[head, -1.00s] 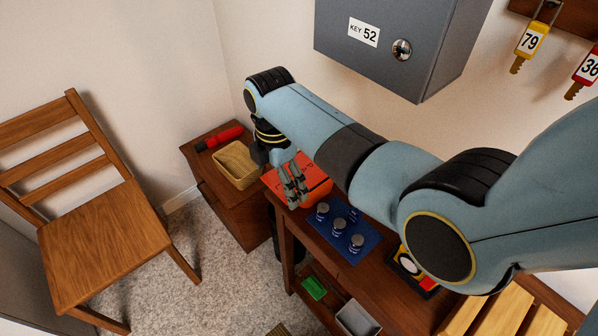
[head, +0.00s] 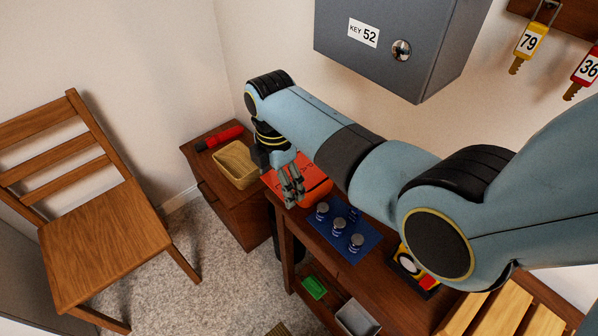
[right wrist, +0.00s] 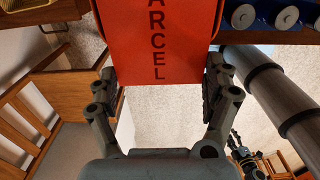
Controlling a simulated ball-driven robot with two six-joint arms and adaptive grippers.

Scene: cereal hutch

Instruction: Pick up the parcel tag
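The parcel tag (head: 317,190) is a flat orange-red piece with dark lettering on the table in the head view, partly hidden by my right arm. My right gripper (head: 292,196) is at the tag's near edge. In the right wrist view the gripper (right wrist: 162,88) is open, with one finger at each side of the tag; contact cannot be made out. What looks like my left gripper (right wrist: 238,148) shows small at the lower right, its fingers unclear.
A blue mat (head: 350,248) with several small capped jars lies right of the tag. A wicker basket (head: 228,166) and red flashlight (head: 219,139) are on the side cabinet. A grey key box (head: 400,40) hangs above. A chair (head: 100,240) stands left on open carpet.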

